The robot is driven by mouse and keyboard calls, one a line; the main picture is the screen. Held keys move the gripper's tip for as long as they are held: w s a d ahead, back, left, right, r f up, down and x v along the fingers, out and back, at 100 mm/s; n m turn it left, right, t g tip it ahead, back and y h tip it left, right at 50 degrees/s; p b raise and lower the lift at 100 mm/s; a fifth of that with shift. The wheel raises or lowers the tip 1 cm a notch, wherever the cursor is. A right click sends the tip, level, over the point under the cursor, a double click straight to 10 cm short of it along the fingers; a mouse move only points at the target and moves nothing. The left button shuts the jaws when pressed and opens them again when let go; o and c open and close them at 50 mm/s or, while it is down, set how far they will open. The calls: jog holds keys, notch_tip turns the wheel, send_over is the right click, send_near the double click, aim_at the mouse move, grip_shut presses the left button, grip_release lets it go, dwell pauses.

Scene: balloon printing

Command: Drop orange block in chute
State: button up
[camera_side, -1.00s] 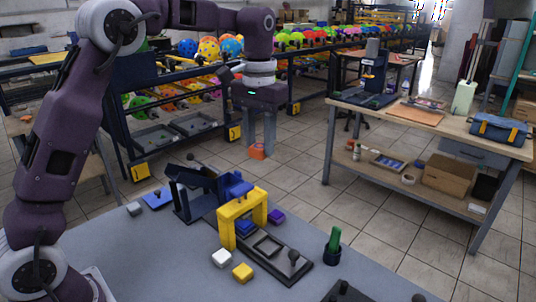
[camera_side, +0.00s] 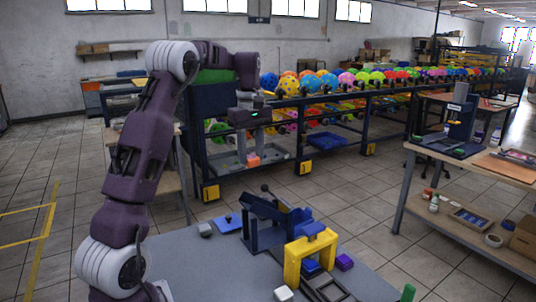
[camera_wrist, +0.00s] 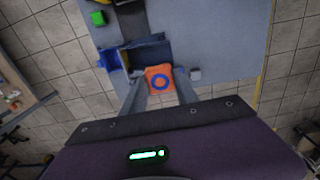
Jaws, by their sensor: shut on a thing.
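The orange block (camera_side: 253,161) is held between the fingertips of my gripper (camera_side: 253,158), high above the table. The dark blue chute (camera_side: 266,232), an angled frame with sloping plates, stands on the table below the block and slightly right in the side view. In the wrist view the chute (camera_wrist: 148,52) appears just beyond the block, slightly left. The block appears apart from it.
A yellow arch (camera_side: 293,262) stands right of the chute, with a purple block (camera_side: 345,262) beside it. A grey block (camera_side: 205,230) and a blue plate (camera_side: 228,223) lie left of the chute. A white block (camera_side: 284,294) is in front. Balloon racks stand behind.

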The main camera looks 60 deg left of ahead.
aim_at(252, 167)
jog(key=shift+w+d+f, duration=0.1)
jog(key=shift+d+f, duration=0.05)
jog(key=shift+f, duration=5.8)
jog(key=o, duration=1.2)
jog(key=shift+r, duration=0.15)
notch_tip(252, 167, up, 7)
jog(key=shift+f, duration=0.1)
